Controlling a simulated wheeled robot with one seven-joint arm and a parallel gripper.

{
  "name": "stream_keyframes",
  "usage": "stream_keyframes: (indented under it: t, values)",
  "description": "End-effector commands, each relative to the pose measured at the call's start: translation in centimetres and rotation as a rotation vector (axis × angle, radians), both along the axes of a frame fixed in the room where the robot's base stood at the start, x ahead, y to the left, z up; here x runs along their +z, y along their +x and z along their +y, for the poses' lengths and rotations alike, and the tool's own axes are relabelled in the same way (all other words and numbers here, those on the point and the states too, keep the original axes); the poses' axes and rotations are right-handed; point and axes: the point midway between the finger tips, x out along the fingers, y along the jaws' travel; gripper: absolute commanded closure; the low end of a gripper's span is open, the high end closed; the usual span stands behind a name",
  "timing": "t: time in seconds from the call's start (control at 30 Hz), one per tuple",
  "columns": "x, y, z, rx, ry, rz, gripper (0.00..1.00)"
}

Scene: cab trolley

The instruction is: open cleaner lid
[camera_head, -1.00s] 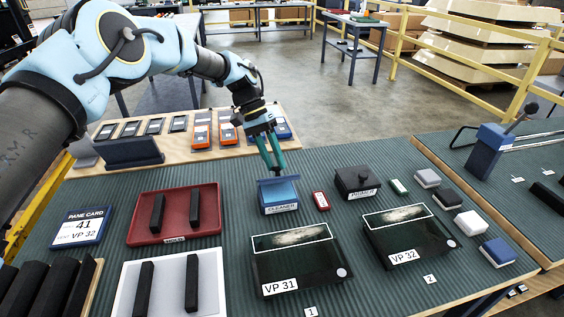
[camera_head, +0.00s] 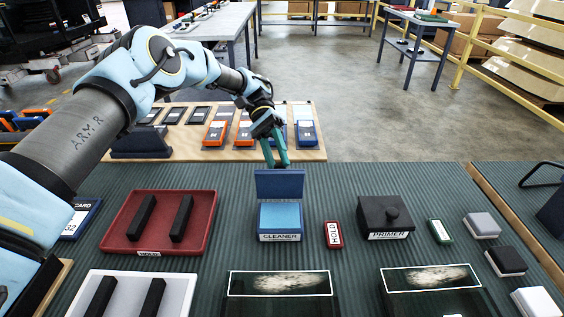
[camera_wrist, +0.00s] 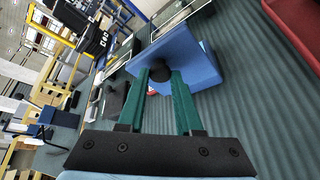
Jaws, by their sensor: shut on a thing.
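The blue cleaner box (camera_head: 280,220) stands on the ribbed green mat with its CLEANER label facing front. Its blue lid (camera_head: 280,184) stands about upright along the back edge, and the light blue inside of the box shows. My gripper (camera_head: 277,163) is behind the lid, its fingertips partly hidden by it. In the wrist view, the green fingers of my gripper (camera_wrist: 160,78) are shut on the black knob (camera_wrist: 160,71) on the lid's outer face (camera_wrist: 172,54).
A red HOLD tag (camera_head: 333,234) and the black primer box (camera_head: 385,213) stand to the right. A red tray (camera_head: 205,225) with black bars is at left. Two dark panes lie in front. A wooden board (camera_head: 312,152) with several devices lies behind.

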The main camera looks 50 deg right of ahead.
Motion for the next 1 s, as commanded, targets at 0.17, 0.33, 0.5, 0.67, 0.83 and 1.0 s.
stream_keyframes:
  t: [0.17,0.33,0.5,0.67,0.83,1.0]
  values:
    - [-0.37,0.08,-0.02,-0.001,0.024,0.017,1.00]
    - [-0.31,0.08,-0.02,0.000,0.030,0.021,1.00]
    - [-0.32,0.06,-0.03,-0.001,0.030,0.020,1.00]
    - [-0.32,0.05,-0.02,-0.001,0.030,0.020,0.58]
    - [-0.27,0.08,-0.02,-0.001,0.029,0.021,0.39]
    - [-0.23,0.09,-0.03,0.000,0.028,0.020,0.37]
